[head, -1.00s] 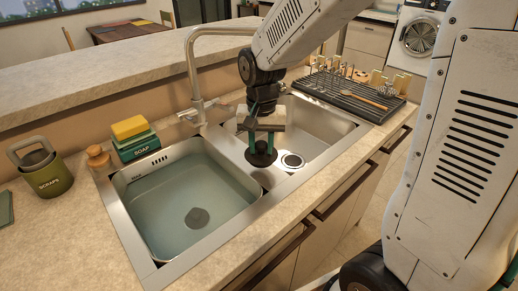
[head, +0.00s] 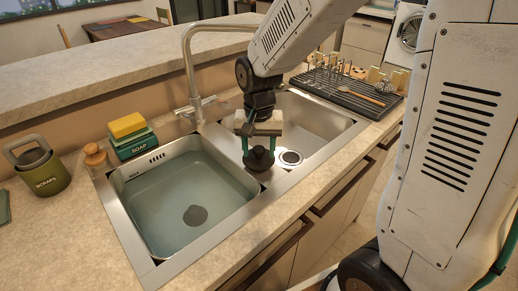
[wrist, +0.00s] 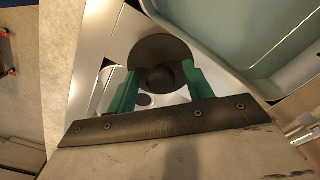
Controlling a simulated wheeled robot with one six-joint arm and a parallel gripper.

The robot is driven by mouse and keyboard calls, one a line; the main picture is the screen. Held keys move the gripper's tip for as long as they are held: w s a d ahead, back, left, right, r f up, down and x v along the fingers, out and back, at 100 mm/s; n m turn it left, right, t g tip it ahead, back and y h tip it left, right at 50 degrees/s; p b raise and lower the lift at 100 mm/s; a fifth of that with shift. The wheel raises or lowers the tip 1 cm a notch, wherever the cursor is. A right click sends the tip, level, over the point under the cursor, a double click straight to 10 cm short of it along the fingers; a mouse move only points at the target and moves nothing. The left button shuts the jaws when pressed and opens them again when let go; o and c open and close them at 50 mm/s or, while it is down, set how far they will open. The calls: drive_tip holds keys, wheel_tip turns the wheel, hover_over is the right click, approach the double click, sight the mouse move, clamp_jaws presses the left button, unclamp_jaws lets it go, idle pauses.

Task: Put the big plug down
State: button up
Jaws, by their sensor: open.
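The big plug (head: 259,159), a dark round disc with a knob, appears to rest on the steel divider between the two basins. It also shows in the wrist view (wrist: 160,48), flat face beneath the knob. My gripper (head: 259,145) is open just above it, pointing down. In the wrist view its green fingers (wrist: 160,74) stand apart on either side of the knob, with gaps visible. The left basin (head: 150,215) holds water, with a dark round drain area (head: 195,215) at its bottom. The right basin (head: 318,118) looks empty, with a pale ringed drain (head: 290,157).
The faucet (head: 188,75) rises behind the divider, close to my arm. A soap box (head: 135,147) with a yellow sponge (head: 128,125) and a scraps bin (head: 45,176) stand on the left. A dish rack (head: 350,90) stands on the right.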

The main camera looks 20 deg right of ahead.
sight(259, 149)
wheel_tip(259, 149, up, 12)
drive_tip(key=s+d+n, duration=0.1)
drive_tip(key=s+n, duration=0.1)
drive_tip(key=s, duration=0.9)
drive_tip(key=s+d+r+n+t, duration=0.1)
drive_tip(key=s+d+n, duration=0.1)
drive_tip(key=s, duration=0.9)
drive_tip(key=shift+n, duration=0.7)
drive_tip(key=shift+d+r, duration=0.1)
drive_tip(key=shift+d, duration=0.05)
